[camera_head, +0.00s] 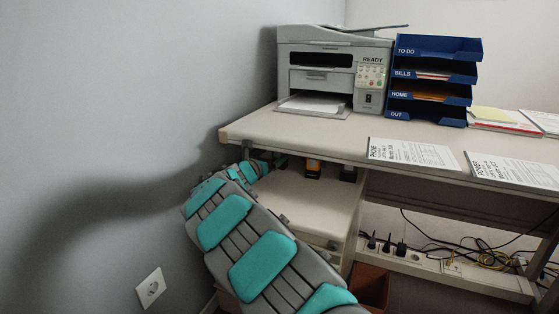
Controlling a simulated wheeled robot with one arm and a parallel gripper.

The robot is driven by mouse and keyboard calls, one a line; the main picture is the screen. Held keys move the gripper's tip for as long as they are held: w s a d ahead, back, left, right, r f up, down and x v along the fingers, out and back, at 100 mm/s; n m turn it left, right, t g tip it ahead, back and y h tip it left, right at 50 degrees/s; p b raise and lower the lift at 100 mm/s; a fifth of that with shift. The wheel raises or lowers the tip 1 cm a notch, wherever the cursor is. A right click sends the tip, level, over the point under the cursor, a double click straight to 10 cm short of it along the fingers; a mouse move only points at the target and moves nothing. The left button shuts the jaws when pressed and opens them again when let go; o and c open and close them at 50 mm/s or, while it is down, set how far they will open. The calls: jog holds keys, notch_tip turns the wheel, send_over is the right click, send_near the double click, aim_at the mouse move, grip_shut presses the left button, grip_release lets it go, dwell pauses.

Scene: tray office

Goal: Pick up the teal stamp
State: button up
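My grey arm with teal panels reaches from the lower right up to the space under the desk's left end. My gripper (274,159) is small and dark there, just above the back left of the low cabinet top (305,205). I cannot tell whether its fingers are open or shut, or whether they touch anything. I cannot make out a teal stamp for certain; it may be hidden at or behind my gripper. An orange and black stamp-like object (313,168) and a dark one (348,173) stand to the right on the cabinet.
The desk top (265,125) overhangs the cabinet closely. On it are a printer (325,75), a blue tray stack (428,115) and papers (412,154). The wall (120,90) is close on the left. A power strip (410,262) and cables lie beneath. The cabinet's front is clear.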

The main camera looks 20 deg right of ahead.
jog(key=c, duration=1.4)
jog(key=shift+c, duration=0.4)
jog(key=shift+r, duration=0.1)
